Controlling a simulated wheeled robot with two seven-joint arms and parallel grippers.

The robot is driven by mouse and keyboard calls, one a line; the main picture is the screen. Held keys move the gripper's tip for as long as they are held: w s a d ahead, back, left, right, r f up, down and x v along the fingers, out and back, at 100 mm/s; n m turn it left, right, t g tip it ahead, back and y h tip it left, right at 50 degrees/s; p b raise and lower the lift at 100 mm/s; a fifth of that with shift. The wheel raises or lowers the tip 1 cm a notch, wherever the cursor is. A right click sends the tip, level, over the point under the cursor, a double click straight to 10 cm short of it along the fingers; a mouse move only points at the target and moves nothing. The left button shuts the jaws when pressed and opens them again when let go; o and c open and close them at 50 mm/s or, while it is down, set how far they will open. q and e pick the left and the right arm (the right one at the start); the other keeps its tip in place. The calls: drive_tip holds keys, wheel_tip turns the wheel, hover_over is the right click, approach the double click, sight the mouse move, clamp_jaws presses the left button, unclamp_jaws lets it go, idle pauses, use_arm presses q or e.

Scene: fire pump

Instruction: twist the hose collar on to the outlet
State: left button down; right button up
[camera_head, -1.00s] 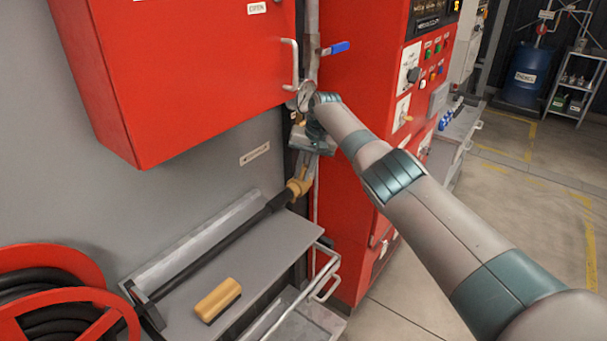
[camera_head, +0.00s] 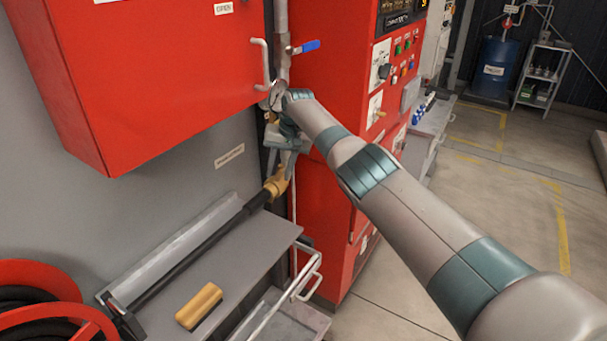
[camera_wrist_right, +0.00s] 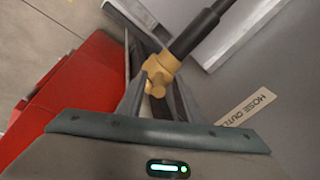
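The brass hose collar (camera_head: 277,183) is on the end of a black hose (camera_head: 200,250) that runs up from the grey shelf. In the right wrist view the collar (camera_wrist_right: 160,74) sits between the fingertips, with a lug toward the camera. My right gripper (camera_head: 285,168) is shut on it, below the red cabinet. The outlet cannot be made out; the gripper and wrist cover the lower end of the grey pipe (camera_head: 281,70). A "hose outlet" label (camera_head: 229,156) is on the grey wall. My left gripper is out of view.
A red cabinet (camera_head: 140,80) with a handle overhangs at upper left. A blue-handled valve (camera_head: 305,47) is above my wrist. A red hose reel (camera_head: 40,278) is at lower left. Open floor lies right.

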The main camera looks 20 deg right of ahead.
drive_tip(key=shift+v, duration=1.25)
drive_tip(key=shift+s+d+f, duration=0.2)
drive_tip(key=shift+s+d, duration=0.05)
drive_tip(key=s+d+b, duration=0.3)
drive_tip(key=s+d, duration=0.4)
drive_tip(key=s, duration=0.1)
drive_tip(key=shift+s+d+b, duration=0.2)
drive_tip(key=shift+s+b, duration=0.1)
drive_tip(key=shift+b, duration=0.1)
drive_tip(key=shift+r, duration=0.15)
